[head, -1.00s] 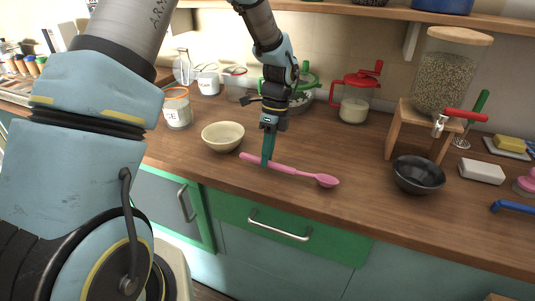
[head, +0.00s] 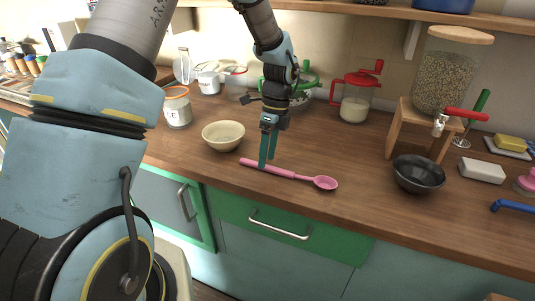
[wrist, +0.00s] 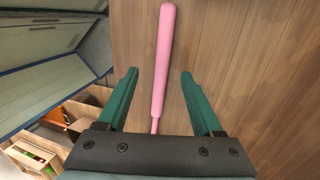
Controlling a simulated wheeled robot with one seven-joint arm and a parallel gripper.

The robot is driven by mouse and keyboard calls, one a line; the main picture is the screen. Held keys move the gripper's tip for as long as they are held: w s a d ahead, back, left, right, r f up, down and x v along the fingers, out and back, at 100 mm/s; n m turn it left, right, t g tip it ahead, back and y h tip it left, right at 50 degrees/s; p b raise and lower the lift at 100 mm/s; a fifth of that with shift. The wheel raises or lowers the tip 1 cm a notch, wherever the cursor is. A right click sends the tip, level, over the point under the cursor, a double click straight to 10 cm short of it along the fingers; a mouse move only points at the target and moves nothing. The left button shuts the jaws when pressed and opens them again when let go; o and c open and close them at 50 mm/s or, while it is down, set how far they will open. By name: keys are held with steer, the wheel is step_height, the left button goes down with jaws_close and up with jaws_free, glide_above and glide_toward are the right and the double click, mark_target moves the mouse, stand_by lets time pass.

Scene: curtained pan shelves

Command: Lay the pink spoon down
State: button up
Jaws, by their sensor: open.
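The pink spoon (head: 290,174) lies flat on the wooden counter (head: 350,215) near its front edge, its bowl end to the right. My gripper (head: 267,163) is open over the spoon's handle, fingertips close to the counter. In the wrist view the pink handle (wrist: 163,65) runs between the two green fingers (wrist: 157,95), with a gap on each side and touching neither. The spoon's bowl is hidden in the wrist view.
A cream bowl (head: 223,136) stands left of my gripper, and a black bowl (head: 418,174) stands to the right of the spoon. Jars and a red-lidded container (head: 356,98) stand behind. The counter between the spoon and the black bowl is clear.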

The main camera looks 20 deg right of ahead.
steer(key=shift+r, duration=0.1)
steer(key=b+v, duration=0.3)
steer(key=v, duration=0.7)
steer(key=shift+r, duration=0.3)
stand_by(0.3)
steer(key=s+a+f+n+t+h, duration=0.1)
steer(key=s+a+n, duration=0.1)
steer(key=a+n, duration=1.1)
steer(key=s+a+f+n+t+h, duration=0.1)
steer(key=s+a+f+n+t, duration=0.1)
steer(key=a+n, duration=1)
steer(key=s+a, duration=0.1)
steer(key=a, duration=0.4)
steer(key=shift+s+n+h, duration=0.3)
steer(key=shift+s+n, duration=0.05)
steer(key=shift+n, duration=0.05)
